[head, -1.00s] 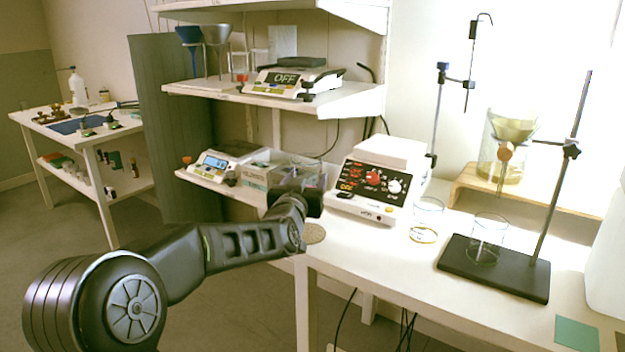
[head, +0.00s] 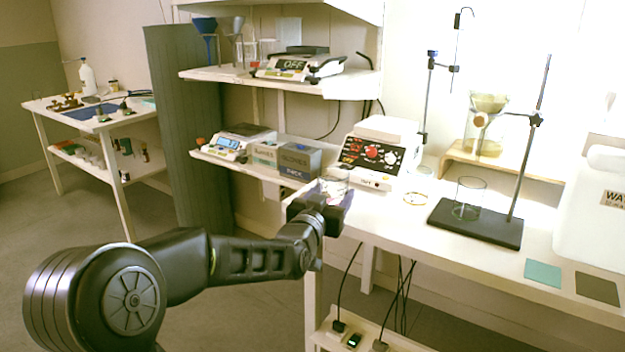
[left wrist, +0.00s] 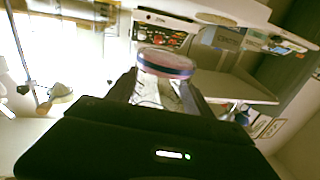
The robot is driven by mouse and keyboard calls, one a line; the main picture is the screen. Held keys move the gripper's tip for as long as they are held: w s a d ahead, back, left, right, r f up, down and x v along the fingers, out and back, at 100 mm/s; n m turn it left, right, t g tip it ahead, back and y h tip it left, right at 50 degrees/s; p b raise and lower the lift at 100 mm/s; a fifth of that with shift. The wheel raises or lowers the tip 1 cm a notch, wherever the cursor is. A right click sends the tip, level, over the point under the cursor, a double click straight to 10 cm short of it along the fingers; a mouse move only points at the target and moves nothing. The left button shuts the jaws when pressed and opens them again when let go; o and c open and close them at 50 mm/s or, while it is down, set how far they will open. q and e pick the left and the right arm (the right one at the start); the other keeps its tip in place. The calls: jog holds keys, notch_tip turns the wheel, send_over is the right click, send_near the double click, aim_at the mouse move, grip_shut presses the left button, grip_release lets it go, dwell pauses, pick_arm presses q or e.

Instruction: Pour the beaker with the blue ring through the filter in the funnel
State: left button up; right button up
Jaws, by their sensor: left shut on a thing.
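My left gripper (head: 322,205) is shut on a clear glass beaker (head: 336,182) over the front left corner of the bench. In the left wrist view the beaker with the blue ring (left wrist: 166,64) stands between the fingers (left wrist: 165,95), its blue band near the rim. Whether it holds liquid is unclear. The funnel (head: 489,103), with a pale filter in it, hangs in a ring on the stand, well to the right of the gripper. An empty-looking beaker (head: 469,197) stands on the stand's black base (head: 470,226). My right gripper is not in view.
A beaker with a yellow ring (head: 416,197) and a hotplate (head: 378,150) stand on the bench between gripper and stand. A wooden riser (head: 530,168) is behind the stand. A white container (head: 595,215) and two flat mats (head: 543,272) are at right.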

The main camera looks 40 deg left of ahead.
pick_arm(q)
jog(key=s+d+f+m+h, duration=0.2)
jog(key=d+f+m+h, duration=0.1)
jog(key=d, duration=0.7)
jog(key=s+d+f+m+h, duration=0.2)
jog(key=d+f+h, duration=0.4)
jog(key=d, duration=0.5)
notch_tip(320, 180, down, 2)
jog(key=shift+s+d+f+m, duration=0.2)
jog(key=shift+s+d+m, duration=0.05)
jog(key=shift+s+m, duration=0.15)
